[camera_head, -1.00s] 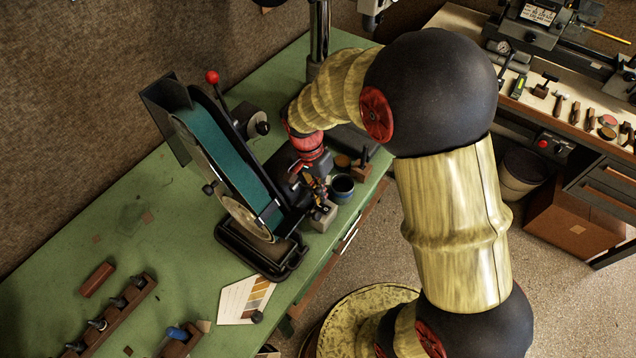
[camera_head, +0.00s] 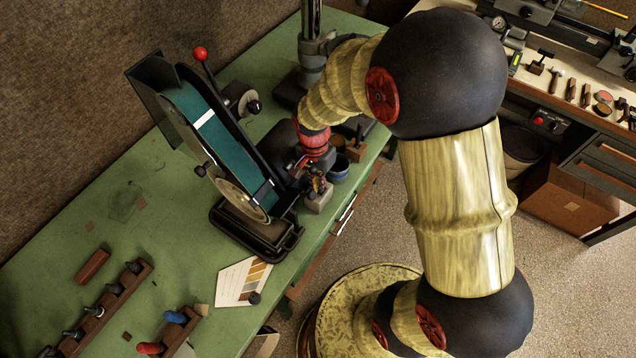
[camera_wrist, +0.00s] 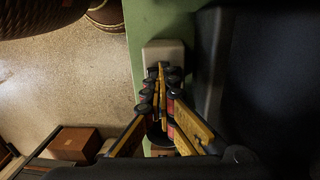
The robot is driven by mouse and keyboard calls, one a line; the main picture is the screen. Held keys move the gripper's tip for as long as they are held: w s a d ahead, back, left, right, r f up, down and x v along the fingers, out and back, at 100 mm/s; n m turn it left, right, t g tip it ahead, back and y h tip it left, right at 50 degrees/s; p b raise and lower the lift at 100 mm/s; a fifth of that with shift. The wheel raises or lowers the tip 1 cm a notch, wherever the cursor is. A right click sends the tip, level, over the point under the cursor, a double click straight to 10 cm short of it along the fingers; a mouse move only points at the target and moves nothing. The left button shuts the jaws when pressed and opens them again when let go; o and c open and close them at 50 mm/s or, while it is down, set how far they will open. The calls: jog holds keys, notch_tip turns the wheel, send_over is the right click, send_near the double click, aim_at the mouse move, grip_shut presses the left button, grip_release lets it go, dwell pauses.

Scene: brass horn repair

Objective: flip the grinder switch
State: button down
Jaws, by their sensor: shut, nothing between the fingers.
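The belt grinder (camera_head: 235,155), with a green belt and a dark base, stands on the green bench. A pale stripe (camera_head: 205,119) crosses its belt near the top. My gripper (camera_head: 318,186) points down at the grinder's right side, just above or against a small pale block (camera_head: 317,203) at the bench's front edge. In the wrist view my gripper (camera_wrist: 162,72) is shut and empty, its fingertips over the same pale block (camera_wrist: 165,53). I cannot tell whether they touch it. I cannot make out a switch lever; the fingers cover part of the block.
A dark blue cup (camera_head: 339,170) stands close behind my gripper. A drill press column (camera_head: 312,45) is at the back. A paper chart (camera_head: 243,281), a tool rack (camera_head: 100,308) and handled tools lie at the front left of the green bench (camera_head: 150,240).

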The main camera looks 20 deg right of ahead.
jog(key=shift+s+d+f+t+y, duration=0.15)
jog(key=shift+s+f+t+y, duration=0.15)
jog(key=shift+t, duration=0.1)
jog(key=shift+s+f, duration=0.2)
jog(key=shift+w+a, duration=0.3)
jog(key=shift+w, duration=0.1)
jog(key=shift+r, duration=0.3)
notch_tip(320, 180, up, 14)
jog(key=p, duration=0.4)
jog(key=shift+w+r, duration=0.2)
jog(key=shift+w, duration=0.1)
